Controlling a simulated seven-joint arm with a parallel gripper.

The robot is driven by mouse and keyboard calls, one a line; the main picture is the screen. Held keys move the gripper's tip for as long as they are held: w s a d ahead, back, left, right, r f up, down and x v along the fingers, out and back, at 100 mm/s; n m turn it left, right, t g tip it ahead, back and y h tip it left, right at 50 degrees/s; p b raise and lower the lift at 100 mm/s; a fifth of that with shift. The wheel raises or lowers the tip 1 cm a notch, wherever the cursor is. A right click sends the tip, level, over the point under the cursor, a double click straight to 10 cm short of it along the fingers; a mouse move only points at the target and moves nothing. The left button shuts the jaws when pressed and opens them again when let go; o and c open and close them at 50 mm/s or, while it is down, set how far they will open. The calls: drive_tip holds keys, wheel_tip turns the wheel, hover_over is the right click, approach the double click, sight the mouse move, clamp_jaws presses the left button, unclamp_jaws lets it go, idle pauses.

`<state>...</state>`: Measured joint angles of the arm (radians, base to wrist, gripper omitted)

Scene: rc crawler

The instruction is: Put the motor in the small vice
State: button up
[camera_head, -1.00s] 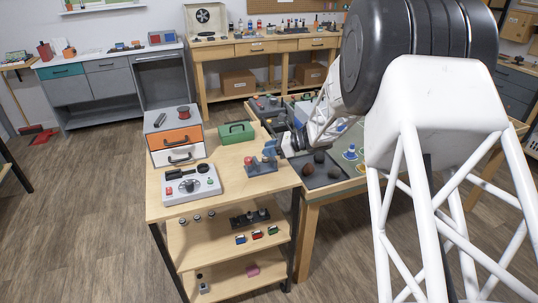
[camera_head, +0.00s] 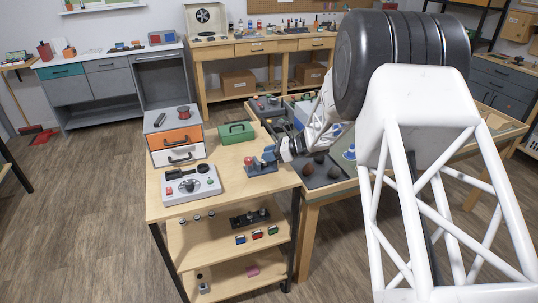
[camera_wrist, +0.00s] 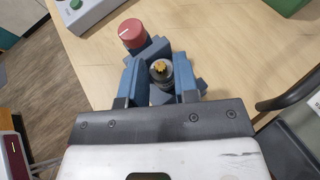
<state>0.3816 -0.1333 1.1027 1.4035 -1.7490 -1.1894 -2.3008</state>
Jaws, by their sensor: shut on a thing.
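The small vice (camera_head: 262,165) is blue on a dark base with a red knob. It stands near the right edge of the wooden cart top, and its red knob also shows in the wrist view (camera_wrist: 132,33). My gripper (camera_head: 281,152) is at the vice's right side. In the wrist view my gripper (camera_wrist: 160,75) is shut on the motor (camera_wrist: 160,72), a grey cylinder with a brass pinion facing the camera. The motor overlaps the vice there. I cannot tell whether it sits between the vice jaws or just above them. In the head view my gripper hides the motor.
A grey control box (camera_head: 190,186) stands left of the vice, with an orange and white drawer unit (camera_head: 175,140) behind it. A green case (camera_head: 237,132) is behind the vice. A dark tray (camera_head: 322,177) with dark round things lies on the right-hand table. Bare wood lies in front of the vice.

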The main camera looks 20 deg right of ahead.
drive_tip(key=shift+f, duration=0.2)
drive_tip(key=o, duration=0.7)
drive_tip(key=shift+r, duration=0.1)
drive_tip(key=shift+v, duration=6)
